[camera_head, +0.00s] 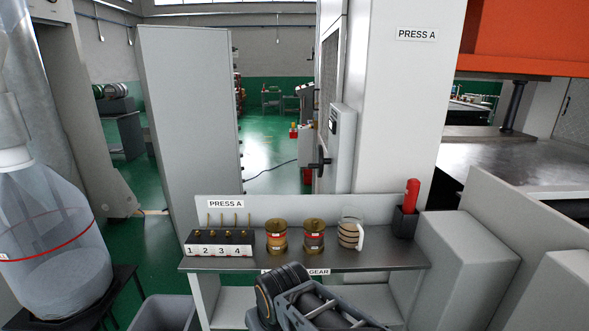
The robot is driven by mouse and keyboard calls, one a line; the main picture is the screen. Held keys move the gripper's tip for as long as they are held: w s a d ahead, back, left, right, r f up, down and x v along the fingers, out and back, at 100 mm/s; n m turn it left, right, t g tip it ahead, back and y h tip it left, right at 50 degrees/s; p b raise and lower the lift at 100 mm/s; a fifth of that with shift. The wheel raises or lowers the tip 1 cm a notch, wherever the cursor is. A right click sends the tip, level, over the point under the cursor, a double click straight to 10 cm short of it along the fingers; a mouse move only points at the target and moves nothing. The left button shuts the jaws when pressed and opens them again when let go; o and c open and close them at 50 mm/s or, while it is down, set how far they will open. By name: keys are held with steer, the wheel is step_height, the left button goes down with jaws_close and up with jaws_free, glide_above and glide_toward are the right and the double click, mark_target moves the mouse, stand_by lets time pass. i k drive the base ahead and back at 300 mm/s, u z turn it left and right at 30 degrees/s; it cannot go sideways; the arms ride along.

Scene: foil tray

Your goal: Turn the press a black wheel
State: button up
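The press A machine (395,125) stands at the centre right as a tall pale column, with a "PRESS A" sign near its top. A small dark wheel (320,163) shows edge-on at the left side of the pale box on the press, above and behind the shelf. Its far side is hidden. My gripper (308,300) shows at the bottom centre, in front of the shelf and well apart from the wheel. Its grey and black parts are cut off by the frame edge, and I cannot make out whether its fingers are open or shut.
A large bottle (48,245) stands left.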

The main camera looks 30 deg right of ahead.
mark_target(320, 161)
steer(key=u, duration=0.7)
steer(key=i, duration=0.65)
